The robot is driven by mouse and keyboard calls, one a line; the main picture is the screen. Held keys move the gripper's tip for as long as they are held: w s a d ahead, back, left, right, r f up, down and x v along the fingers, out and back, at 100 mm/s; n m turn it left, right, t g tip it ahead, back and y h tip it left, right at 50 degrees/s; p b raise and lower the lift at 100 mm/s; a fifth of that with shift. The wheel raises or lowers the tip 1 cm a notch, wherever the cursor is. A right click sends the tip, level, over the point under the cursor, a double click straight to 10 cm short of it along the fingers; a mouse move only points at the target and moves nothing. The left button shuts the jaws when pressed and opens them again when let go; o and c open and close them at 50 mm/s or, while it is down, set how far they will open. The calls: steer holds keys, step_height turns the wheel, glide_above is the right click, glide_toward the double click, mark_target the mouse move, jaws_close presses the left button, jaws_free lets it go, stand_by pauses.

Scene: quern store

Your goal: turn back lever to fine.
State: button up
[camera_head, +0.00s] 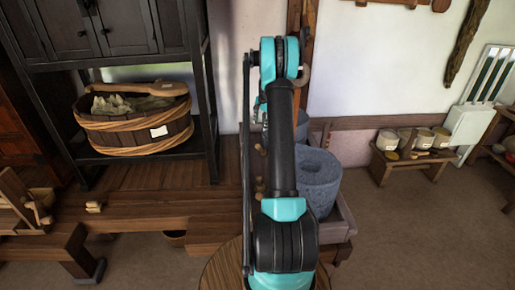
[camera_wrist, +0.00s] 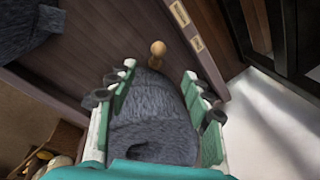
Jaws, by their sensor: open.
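In the wrist view a wooden lever with a round knob (camera_wrist: 157,48) stands just beyond my fingertips, roughly centred between them. My gripper (camera_wrist: 160,70) is open, its two green-and-white fingers spread apart with nothing visibly held. Two small pale labels, one (camera_wrist: 180,13) above the other (camera_wrist: 197,44), sit on the dark wood right of the knob; their writing is too small to read. A rough grey stone (camera_wrist: 155,125) shows between and below the fingers. In the head view my arm hides most of the gripper. Small wooden knobs (camera_head: 259,186) show left of the arm.
A large grey stone quern (camera_head: 320,180) sits in a wooden tray (camera_head: 340,215) right of my arm. A dark rack (camera_head: 210,100) with a wooden tub (camera_head: 135,130) stands left. A low bench with pots (camera_head: 410,160) is at right; the floor (camera_head: 420,235) before it is clear.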

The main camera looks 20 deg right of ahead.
mark_target(258, 146)
steer(key=w+f, duration=0.1)
steer(key=f, duration=0.5)
steer(key=w+f, duration=0.1)
steer(key=f, duration=0.5)
steer(key=w+f, duration=0.1)
steer(key=f, duration=0.5)
steer(key=shift+w+a, duration=0.15)
steer(key=shift+w, duration=0.25)
jaws_close()
